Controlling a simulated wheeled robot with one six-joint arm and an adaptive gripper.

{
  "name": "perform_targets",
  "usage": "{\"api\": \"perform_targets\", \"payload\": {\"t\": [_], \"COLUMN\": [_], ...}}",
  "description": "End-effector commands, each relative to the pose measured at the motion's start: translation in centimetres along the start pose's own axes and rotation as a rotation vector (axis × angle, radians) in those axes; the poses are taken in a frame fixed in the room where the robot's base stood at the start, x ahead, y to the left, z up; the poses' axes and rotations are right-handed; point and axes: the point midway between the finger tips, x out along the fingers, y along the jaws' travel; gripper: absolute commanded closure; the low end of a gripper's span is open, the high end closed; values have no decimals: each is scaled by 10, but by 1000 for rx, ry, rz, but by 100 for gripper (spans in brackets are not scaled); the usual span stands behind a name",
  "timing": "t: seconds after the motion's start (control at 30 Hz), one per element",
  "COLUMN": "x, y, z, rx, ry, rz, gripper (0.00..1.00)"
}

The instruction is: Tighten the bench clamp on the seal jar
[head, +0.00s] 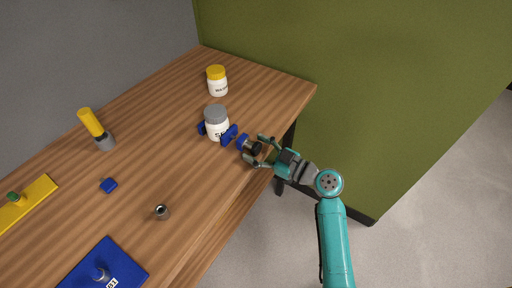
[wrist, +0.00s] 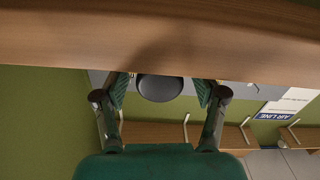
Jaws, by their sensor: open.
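The seal jar (head: 217,129), white with a grey lid and partly hidden lettering, stands upright near the right edge of the wooden bench. The blue bench clamp (head: 229,134) has a jaw on either side of it. The clamp's dark round knob (head: 254,149) sticks out toward the bench edge; it also shows in the wrist view (wrist: 160,88). My gripper (head: 259,150) is open, with one finger on each side of the knob. In the wrist view, gaps show between the knob and both fingers (wrist: 162,91). I cannot tell whether the far jaw touches the jar.
A yellow-lidded jar (head: 217,82) stands behind. A yellow-handled tool (head: 94,126), a small blue block (head: 109,185), a metal cup-like piece (head: 162,212), a yellow plate (head: 38,196) and a blue mat (head: 125,265) lie left. A green wall (head: 370,80) rises behind.

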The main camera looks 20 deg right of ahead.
Motion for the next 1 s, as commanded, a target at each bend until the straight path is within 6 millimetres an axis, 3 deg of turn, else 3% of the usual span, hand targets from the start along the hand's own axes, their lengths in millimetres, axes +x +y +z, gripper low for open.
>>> {"api": "perform_targets", "payload": {"t": [0.3, 0.5, 0.57, 0.77, 1.0], "x": [2, 2, 2, 2, 2], "y": [0, 0, 0, 0, 0], "z": [0, 0, 0, 0, 0], "rx": [0, 0, 0, 28, 236], "ry": [0, 0, 0, 0, 0], "rz": [1, 1, 1, 0, 0], "gripper": [29, 79, 90, 90, 90]}}
